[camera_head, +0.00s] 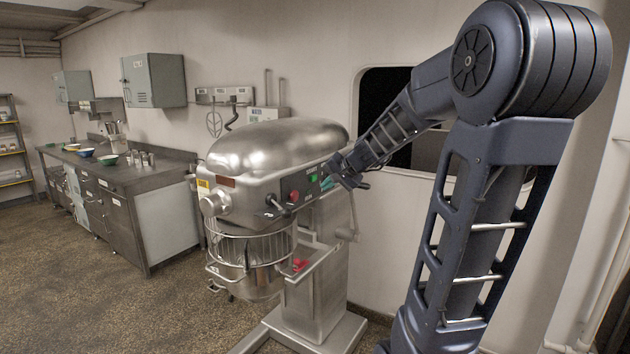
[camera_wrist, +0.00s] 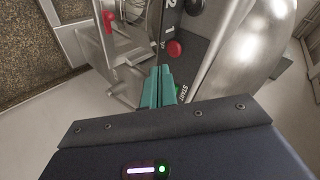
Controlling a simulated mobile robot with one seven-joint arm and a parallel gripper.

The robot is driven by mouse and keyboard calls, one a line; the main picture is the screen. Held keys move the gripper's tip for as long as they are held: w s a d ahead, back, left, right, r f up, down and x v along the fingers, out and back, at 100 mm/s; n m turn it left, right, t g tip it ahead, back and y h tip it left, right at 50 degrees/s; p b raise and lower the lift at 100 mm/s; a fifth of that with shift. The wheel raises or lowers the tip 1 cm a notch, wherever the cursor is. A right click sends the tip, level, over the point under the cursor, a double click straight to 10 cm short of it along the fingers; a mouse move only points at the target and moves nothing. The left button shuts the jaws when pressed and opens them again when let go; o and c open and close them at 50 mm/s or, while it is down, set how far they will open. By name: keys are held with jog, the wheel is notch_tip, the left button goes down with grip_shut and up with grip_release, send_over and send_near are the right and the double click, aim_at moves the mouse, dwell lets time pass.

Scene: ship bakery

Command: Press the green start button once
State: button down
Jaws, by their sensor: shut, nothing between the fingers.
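The green start button (camera_head: 314,177) sits on the dark control panel on the side of a large steel mixer (camera_head: 270,150). My gripper (camera_head: 327,183) is at the panel, just right of the button in the head view. Its teal fingers (camera_wrist: 158,82) are shut with nothing between them. I cannot tell whether the fingertips touch the panel. A red button (camera_wrist: 175,48) is on the same panel, beyond the fingertips in the wrist view.
The mixer's wire guard and bowl (camera_head: 245,262) are below its head. A red part (camera_head: 300,265) shows on the mixer's column. A steel counter (camera_head: 125,175) with bowls stands at the left. The floor (camera_head: 110,310) in front of it is clear.

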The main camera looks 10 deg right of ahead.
aim_at(313, 178)
jog(key=w+d+f+m+t+h, duration=0.1)
jog(key=w+d+f+m, duration=0.2)
jog(key=w, duration=0.6)
jog(key=w+d+f+m+t+h, duration=0.2)
jog(key=w+d+m, duration=0.3)
jog(key=w, duration=0.5)
jog(key=d+f, duration=0.1)
jog(key=d, duration=0.1)
jog(key=shift+d+f+m, duration=0.3)
jog(key=shift+d, duration=0.05)
jog(key=shift+w, duration=0.1)
jog(key=w+a, duration=0.6)
jog(key=shift+a, duration=0.15)
jog(key=shift+w+a, duration=0.1)
jog(key=shift+w, duration=0.1)
dwell(1.0)
jog(key=shift+w+a, duration=0.2)
